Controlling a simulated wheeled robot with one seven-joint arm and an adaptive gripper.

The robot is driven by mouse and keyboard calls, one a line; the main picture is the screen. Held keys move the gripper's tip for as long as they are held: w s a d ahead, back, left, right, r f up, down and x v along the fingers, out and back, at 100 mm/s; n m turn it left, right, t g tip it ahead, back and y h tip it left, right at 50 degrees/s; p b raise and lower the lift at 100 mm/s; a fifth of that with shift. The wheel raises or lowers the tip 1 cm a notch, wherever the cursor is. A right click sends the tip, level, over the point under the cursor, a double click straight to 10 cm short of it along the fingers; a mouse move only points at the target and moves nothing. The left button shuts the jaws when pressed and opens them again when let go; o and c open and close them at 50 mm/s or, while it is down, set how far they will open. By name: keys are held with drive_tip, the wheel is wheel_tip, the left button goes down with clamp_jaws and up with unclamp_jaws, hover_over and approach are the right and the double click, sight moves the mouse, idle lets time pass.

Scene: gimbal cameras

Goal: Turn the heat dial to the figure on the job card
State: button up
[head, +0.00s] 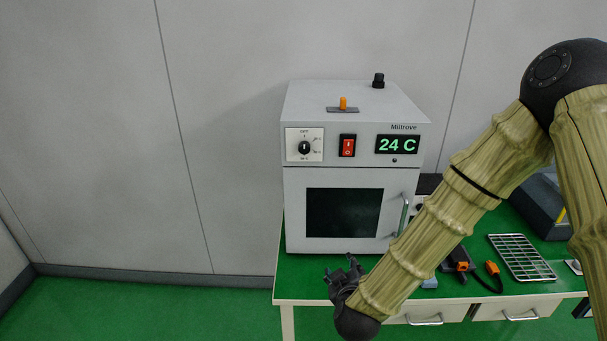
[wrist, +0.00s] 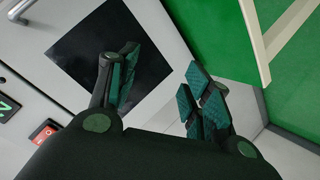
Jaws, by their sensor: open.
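The heat dial (head: 304,147) is a black knob on a white plate at the upper left of the oven's front. Its printed figures are too small to read surely, and its exact setting I cannot tell. The grey oven (head: 296,215) stands on the green bench, with its door closed. Its display (head: 397,145) reads 24 C. My gripper (head: 346,274) is open and empty, low in front of the oven and well below the dial. In the wrist view my gripper (wrist: 157,82) has its fingers apart before the dark door window (wrist: 110,55). I cannot make out a job card.
A red rocker switch (head: 347,146) sits between dial and display. The door handle (head: 404,214) sticks out at the right. An orange-tipped lever (head: 343,103) and a black knob (head: 379,80) stand on top. A wire rack (head: 522,257) and a black-orange tool (head: 460,263) lie right.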

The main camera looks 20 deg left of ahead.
drive_tip(key=w+a+r+n+t, duration=0.25)
drive_tip(key=a+r, duration=0.45)
drive_tip(key=r, duration=0.6)
drive_tip(key=n+t, duration=0.2)
drive_tip(key=t, duration=0.1)
approach(304, 150)
drive_tip(key=shift+w+a+p, duration=0.25)
drive_tip(key=shift+w+p, duration=0.6)
drive_tip(key=shift+w, duration=0.6)
drive_tip(key=shift+w+a+p, duration=0.25)
drive_tip(key=shift+w+p, duration=0.55)
drive_tip(key=shift+w, duration=0.6)
drive_tip(key=shift+w+a+p, duration=0.25)
drive_tip(key=shift+w+p, duration=0.6)
drive_tip(key=shift+w, duration=0.6)
drive_tip(key=shift+c, duration=0.2)
drive_tip(key=c, duration=1)
